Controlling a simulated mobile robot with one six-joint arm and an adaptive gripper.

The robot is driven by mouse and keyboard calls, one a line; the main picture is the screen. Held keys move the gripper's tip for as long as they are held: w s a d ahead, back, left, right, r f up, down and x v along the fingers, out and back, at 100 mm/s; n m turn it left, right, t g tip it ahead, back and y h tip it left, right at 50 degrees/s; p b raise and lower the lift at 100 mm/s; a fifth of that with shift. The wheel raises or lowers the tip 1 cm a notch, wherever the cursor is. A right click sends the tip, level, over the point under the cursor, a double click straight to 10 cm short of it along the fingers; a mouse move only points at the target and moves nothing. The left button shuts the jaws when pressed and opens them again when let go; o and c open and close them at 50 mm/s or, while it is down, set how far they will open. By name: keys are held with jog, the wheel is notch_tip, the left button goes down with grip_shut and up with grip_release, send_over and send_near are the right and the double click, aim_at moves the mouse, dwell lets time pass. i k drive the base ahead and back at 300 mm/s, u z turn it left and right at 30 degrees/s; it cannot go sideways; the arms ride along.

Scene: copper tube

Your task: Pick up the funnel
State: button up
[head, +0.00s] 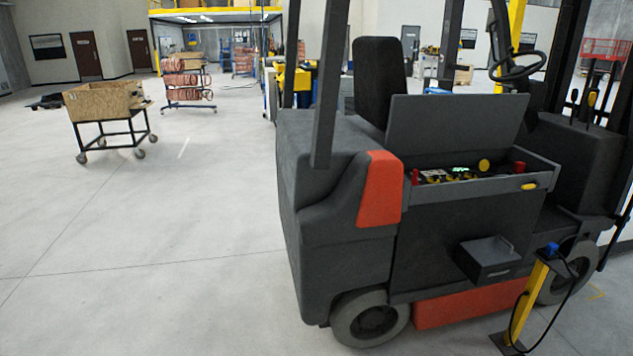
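I cannot make out a funnel for certain in the head view. A small yellow round item (483,165) sits at the open battery compartment (470,172) of a forklift, but it is too small to tell what it is. My gripper is not in view.
The dark grey and orange forklift (340,215) fills the right half, with its cover (455,130) raised. A yellow post (528,300) stands close at the lower right. A wheeled cart with a wooden box (108,100) and a rack of copper coils (187,85) stand further back.

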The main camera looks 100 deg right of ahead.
aim_at(414, 173)
jog(key=z, duration=1.05)
jog(key=i, duration=0.1)
jog(key=z, duration=3.35)
jog(key=i, duration=0.85)
